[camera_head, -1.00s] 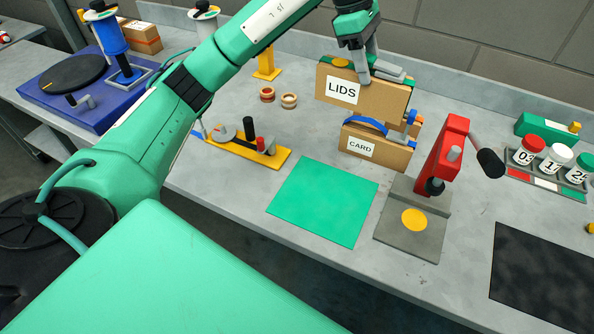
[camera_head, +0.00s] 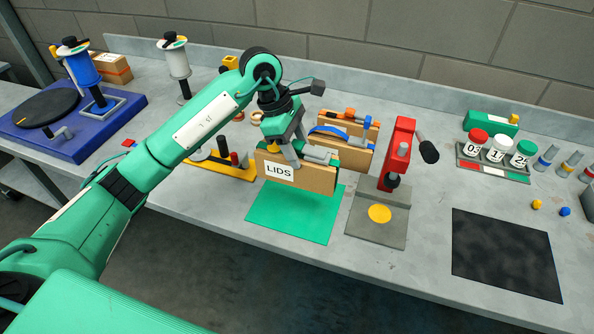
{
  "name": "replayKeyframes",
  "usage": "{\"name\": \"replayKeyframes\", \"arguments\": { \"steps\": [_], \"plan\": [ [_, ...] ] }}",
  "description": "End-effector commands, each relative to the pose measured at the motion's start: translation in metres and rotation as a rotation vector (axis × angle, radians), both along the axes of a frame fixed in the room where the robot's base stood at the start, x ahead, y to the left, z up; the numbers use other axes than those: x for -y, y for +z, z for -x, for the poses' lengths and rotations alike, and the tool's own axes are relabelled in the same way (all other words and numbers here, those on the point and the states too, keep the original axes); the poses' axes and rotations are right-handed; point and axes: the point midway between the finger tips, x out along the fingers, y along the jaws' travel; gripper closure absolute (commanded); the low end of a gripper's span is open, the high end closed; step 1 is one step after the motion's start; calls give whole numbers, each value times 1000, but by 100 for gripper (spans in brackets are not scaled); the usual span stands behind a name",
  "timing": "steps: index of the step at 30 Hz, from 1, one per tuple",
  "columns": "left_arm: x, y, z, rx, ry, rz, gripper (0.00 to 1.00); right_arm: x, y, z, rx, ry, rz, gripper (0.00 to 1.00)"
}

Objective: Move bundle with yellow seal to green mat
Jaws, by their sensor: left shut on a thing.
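A cardboard bundle labelled LIDS (camera_head: 316,178) hangs upright in my left gripper (camera_head: 306,156), which is shut on its top edge. The bundle overlaps the back part of the green mat (camera_head: 292,217) in the head view. I cannot tell whether its bottom touches the mat or is slightly above it. Another bundle with an orange clip (camera_head: 350,124) stands further back. My right gripper is not in view.
A red press (camera_head: 396,158) on a grey base stands just right of the mat. A yellow fixture (camera_head: 232,174) is at the left. A black mat (camera_head: 505,253) and a rack of lidded jars (camera_head: 495,162) are further right.

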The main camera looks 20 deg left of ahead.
Motion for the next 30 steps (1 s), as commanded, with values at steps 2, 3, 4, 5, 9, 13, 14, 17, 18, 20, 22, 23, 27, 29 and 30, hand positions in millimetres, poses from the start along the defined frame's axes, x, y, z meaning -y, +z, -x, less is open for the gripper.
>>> {"name": "replayKeyframes", "arguments": {
  "steps": [2,3,4,5,9,13,14,17,18,20,22,23,27,29,30],
  "plan": [
    [0,-14,1,-4,0,1,100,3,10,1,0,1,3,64],
    [0,-22,1,-5,1,3,100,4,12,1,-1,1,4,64],
    [0,-28,1,-4,1,2,100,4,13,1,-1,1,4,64],
    [0,-32,1,-3,0,2,100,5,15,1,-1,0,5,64],
    [1,-48,0,0,-1,3,100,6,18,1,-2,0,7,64],
    [0,-55,0,0,0,2,100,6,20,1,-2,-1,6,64],
    [0,-57,0,0,1,1,100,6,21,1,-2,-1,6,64],
    [0,-68,0,-3,1,3,100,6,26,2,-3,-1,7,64],
    [0,-74,0,-3,2,2,100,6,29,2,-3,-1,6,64],
    [0,-82,0,-2,0,3,100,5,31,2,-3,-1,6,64],
    [0,-89,0,0,1,1,100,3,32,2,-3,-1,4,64],
    [0,-90,0,1,0,1,100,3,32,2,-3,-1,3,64],
    [0,-91,-1,2,0,1,100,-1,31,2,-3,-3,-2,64],
    [0,-91,-1,2,0,1,100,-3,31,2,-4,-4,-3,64],
    [0,-92,-1,2,0,1,100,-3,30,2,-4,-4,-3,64]
  ]
}}
